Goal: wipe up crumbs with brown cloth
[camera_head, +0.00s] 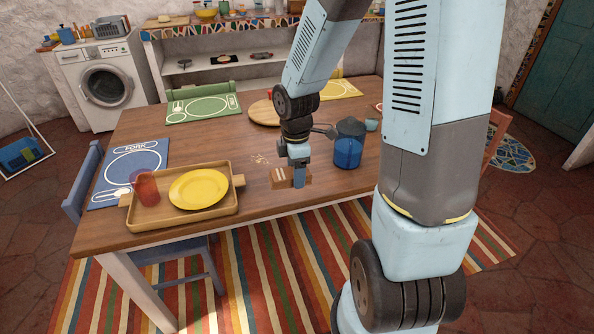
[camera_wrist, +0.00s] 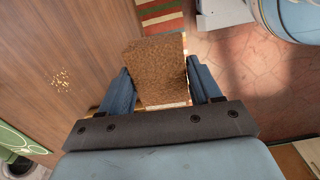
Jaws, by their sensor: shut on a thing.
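My gripper (camera_head: 299,176) is shut on the brown cloth (camera_head: 279,178) near the front edge of the wooden table. In the wrist view the brown cloth (camera_wrist: 157,72) looks like a thick, textured brown block between the two blue fingers of my gripper (camera_wrist: 162,88). The crumbs (camera_head: 260,158) are a small pale scatter on the table, a little behind and left of the cloth. In the wrist view the crumbs (camera_wrist: 60,79) lie on the wood to the left, apart from the cloth. I cannot tell whether the cloth touches the table.
A wooden tray (camera_head: 150,221) with a yellow plate (camera_head: 199,189) and a red cup (camera_head: 145,187) stands left of my gripper. A blue container (camera_head: 348,152) stands close on the right. A round wooden board (camera_head: 262,113) lies behind the crumbs. The table (camera_head: 220,150) is bare around the crumbs.

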